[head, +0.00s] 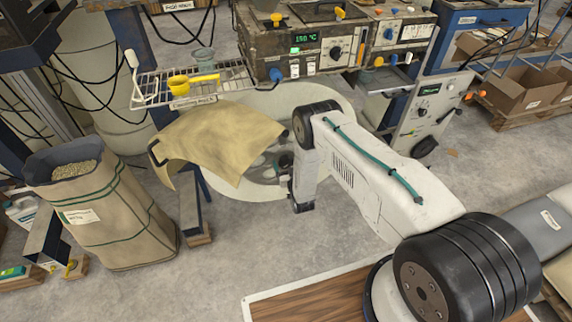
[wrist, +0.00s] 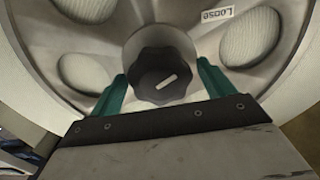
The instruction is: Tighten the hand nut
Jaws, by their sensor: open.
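The hand nut (wrist: 162,75) is a dark, lobed knob with a pale bar mark on its face. It sits at the centre of a grey spoked hub (wrist: 110,45) in the wrist view. My gripper (wrist: 160,78) has two green fingers, one on each side of the nut. The fingers are apart, and I cannot tell whether either touches the nut. In the head view, the hub shows only partly behind my arm and a tan sheet (head: 225,140), and I cannot clearly make out the nut there.
A large cream roll (head: 325,95) surrounds the hub. A control box reading 150 °C (head: 310,55) stands behind. A sack of pellets (head: 110,210) is at left.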

